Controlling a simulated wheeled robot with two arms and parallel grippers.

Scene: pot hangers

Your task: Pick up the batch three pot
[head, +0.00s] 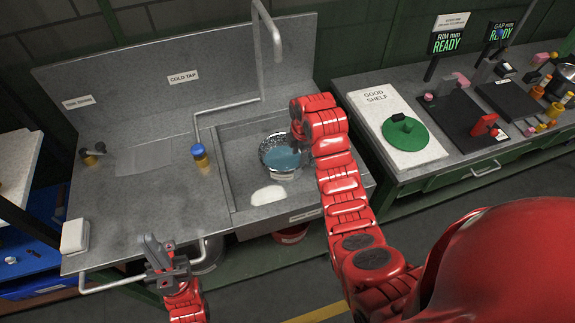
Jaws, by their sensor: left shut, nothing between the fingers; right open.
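A shiny metal pot (267,160) with bluish liquid in it stands in the sink (228,140) under the tap. I cannot read any batch marking on it. My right gripper (296,134) is at the pot's far right rim, pointing down, and is open. Its fingers are partly hidden by my red wrist, so I cannot tell whether they touch the rim. My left gripper (150,244) is shut and empty near the front edge of the counter, well left of the pot.
A tall tap (275,45) rises behind the sink. A white pad (268,194) lies in front of the pot. The bench at right holds the good shelf (372,115) with a green disc (405,144).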

